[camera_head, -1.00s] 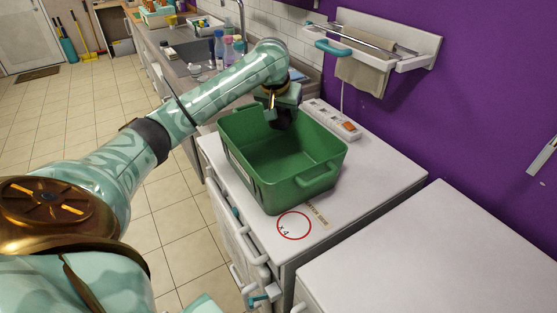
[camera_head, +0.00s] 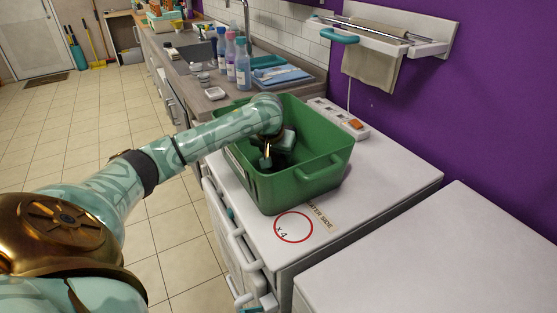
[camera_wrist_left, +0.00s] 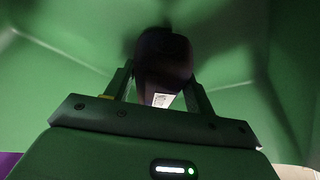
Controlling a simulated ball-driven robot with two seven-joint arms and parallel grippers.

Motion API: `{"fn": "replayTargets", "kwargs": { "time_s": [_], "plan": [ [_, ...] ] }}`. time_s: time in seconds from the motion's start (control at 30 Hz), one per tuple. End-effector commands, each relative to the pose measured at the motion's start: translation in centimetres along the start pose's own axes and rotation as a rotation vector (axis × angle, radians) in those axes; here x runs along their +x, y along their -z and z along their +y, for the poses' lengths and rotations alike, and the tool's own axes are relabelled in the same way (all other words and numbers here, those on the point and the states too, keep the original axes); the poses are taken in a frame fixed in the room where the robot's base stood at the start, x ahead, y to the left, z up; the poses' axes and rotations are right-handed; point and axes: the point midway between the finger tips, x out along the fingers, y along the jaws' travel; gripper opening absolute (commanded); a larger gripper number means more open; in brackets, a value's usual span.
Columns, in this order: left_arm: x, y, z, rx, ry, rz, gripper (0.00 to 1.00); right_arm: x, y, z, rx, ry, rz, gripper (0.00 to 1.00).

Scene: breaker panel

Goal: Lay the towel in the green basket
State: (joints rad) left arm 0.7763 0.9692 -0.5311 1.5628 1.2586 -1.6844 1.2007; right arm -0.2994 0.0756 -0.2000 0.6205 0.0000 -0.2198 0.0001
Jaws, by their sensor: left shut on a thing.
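The green basket (camera_head: 310,180) stands on the white cabinet top, open side up. My left gripper (camera_head: 268,158) is down inside the basket, below its rim. It is shut on a dark thing with a small white label, seen best in the left wrist view (camera_wrist_left: 163,60). I cannot tell whether this dark thing is a towel, or whether it touches the basket floor. A beige cloth (camera_head: 371,68) hangs on the wall rack. My right gripper is not in view.
The white cabinet top (camera_head: 385,185) is clear right of the basket. A power strip (camera_head: 338,118) lies behind it. The wall rack (camera_head: 425,45) is above. Bottles (camera_head: 242,65) and a blue tray (camera_head: 280,75) stand on the counter behind. Another white surface (camera_head: 450,255) is at front right.

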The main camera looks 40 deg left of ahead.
Motion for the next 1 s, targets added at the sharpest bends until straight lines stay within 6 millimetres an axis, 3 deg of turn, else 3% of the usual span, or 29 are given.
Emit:
{"fn": "replayTargets", "kwargs": {
  "time_s": [0.03, 0.37, 0.4, 0.47, 0.77, 1.0],
  "plan": [
    [0.9, -0.4, 0.0, 0.000, 0.001, 0.000, 0.20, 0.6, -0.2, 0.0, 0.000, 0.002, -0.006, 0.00],
    [0.6, -0.3, 0.0, -0.001, -0.001, 0.002, 0.20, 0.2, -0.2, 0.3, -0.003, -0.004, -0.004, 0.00],
    [0.7, -0.3, 0.1, 0.000, -0.001, 0.001, 0.65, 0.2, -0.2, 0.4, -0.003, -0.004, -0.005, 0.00],
    [0.7, -0.4, 0.1, 0.000, -0.001, 0.001, 0.76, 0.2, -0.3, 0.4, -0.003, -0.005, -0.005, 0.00],
    [0.6, -0.3, 0.0, 0.000, 0.000, 0.002, 0.76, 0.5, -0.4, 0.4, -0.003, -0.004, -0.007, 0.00],
    [-4.4, 0.2, -0.1, 0.000, -0.003, 0.007, 0.76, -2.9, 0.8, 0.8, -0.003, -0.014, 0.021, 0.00]
  ]
}}
